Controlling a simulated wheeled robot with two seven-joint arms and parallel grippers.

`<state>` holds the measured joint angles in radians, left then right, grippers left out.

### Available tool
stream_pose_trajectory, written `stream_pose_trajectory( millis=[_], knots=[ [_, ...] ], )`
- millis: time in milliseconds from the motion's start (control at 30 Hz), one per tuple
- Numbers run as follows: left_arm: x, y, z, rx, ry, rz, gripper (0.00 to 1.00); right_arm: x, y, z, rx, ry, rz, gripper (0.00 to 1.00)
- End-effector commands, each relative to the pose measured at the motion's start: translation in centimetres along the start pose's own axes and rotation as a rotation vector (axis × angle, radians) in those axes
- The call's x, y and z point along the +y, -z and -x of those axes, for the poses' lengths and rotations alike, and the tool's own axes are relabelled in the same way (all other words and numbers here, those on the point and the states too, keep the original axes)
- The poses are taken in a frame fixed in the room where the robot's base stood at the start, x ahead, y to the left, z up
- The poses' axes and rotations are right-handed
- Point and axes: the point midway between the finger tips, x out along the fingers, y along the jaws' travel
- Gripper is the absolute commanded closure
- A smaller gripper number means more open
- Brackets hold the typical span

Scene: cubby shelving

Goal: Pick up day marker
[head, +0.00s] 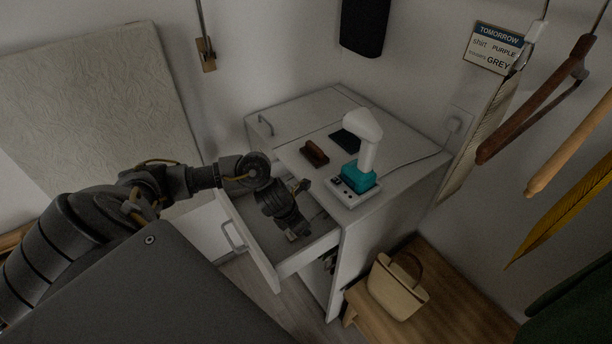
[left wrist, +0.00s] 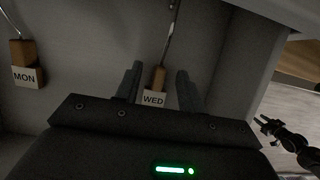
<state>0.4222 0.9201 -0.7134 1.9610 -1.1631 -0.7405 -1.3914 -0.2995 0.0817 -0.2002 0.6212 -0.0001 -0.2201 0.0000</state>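Two day markers show in the left wrist view, each a wooden block with a white label and a thin metal rod. The WED marker (left wrist: 154,98) is in the centre, between the two spread fingers of my left gripper (left wrist: 158,74), with gaps on both sides. The MON marker (left wrist: 27,77) is at the left edge. In the head view my left gripper (head: 294,228) points down into the open drawer (head: 262,250), hiding much of its inside. A dark jointed part at the right of the left wrist view looks like my right gripper (left wrist: 268,127); its fingers are unclear.
The white cabinet (head: 375,222) carries a teal-and-white device (head: 360,178), a brown block (head: 314,153) and a dark pad (head: 345,139). A TOMORROW sign (head: 494,48) hangs on the wall, near hangers (head: 535,100). A cream bag (head: 396,288) sits on a wooden bench (head: 450,270).

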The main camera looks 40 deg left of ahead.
Motion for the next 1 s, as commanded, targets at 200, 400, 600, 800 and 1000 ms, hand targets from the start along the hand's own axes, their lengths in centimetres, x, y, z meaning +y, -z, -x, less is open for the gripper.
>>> stream_pose_trajectory(
  millis=[200,400,600,800,1000],
  knots=[
    [0.06,0.01,-1.04,0.000,-0.002,0.000,0.61,-0.01,-0.06,-0.07,-0.001,0.000,0.000,0.64],
    [0.06,0.00,-1.00,-0.001,-0.002,0.000,0.69,-0.02,-0.09,-0.08,-0.001,0.000,0.000,0.64],
    [0.06,0.00,-0.99,-0.001,-0.002,0.000,0.95,-0.05,-0.11,-0.08,-0.002,0.001,0.000,0.64],
    [0.06,-0.01,-0.97,-0.001,-0.002,0.000,1.00,-0.16,-0.10,-0.08,-0.002,0.002,-0.001,0.64],
    [0.06,-0.04,-0.94,-0.001,-0.002,0.000,1.00,-0.29,-0.09,-0.10,-0.002,0.003,-0.002,0.64]
  ],
)
